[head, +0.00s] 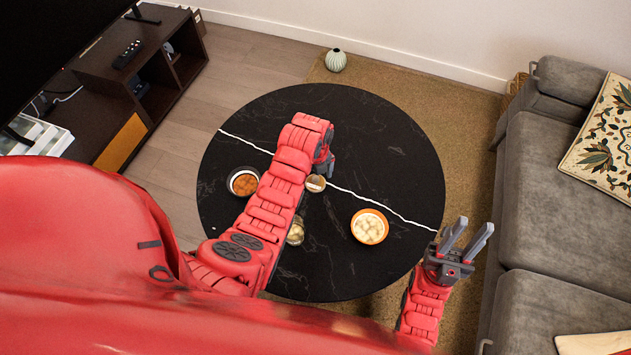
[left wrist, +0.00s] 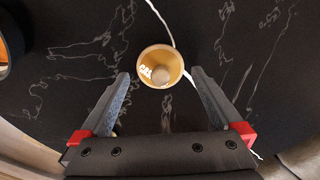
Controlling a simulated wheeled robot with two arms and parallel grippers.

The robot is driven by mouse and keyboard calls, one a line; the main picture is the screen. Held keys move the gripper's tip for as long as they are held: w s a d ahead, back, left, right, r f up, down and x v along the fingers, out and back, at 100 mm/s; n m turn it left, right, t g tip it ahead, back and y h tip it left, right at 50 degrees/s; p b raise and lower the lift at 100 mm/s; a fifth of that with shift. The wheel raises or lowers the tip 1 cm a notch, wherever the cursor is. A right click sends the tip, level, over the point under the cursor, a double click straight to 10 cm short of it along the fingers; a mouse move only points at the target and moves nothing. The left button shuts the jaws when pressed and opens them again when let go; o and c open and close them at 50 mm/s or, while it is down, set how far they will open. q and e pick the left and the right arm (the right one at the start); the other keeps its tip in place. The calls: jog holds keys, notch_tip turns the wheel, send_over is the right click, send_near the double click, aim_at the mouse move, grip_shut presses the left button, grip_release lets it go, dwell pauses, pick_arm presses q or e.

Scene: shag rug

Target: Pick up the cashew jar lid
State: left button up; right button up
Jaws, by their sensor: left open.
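A round tan lid (left wrist: 176,58) with a knob in its middle lies on the black table in the left wrist view; it also shows in the head view (head: 316,184) just below my left gripper (head: 324,164). The left gripper is open, with its fingertips on either side of the lid in the left wrist view and nothing held. A jar (head: 296,232) stands nearer on the table, partly hidden by my left arm. My right gripper (head: 466,238) is open and empty at the table's right edge.
On the round black table (head: 390,130) are a bowl of orange-brown food (head: 244,182) left of my arm and an orange bowl of pale food (head: 370,227) to the right. A grey sofa (head: 545,215) stands right, a dark TV cabinet (head: 125,90) left.

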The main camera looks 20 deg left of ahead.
pick_arm(q)
jog(key=shift+f, duration=0.7)
jog(key=c, duration=1.2)
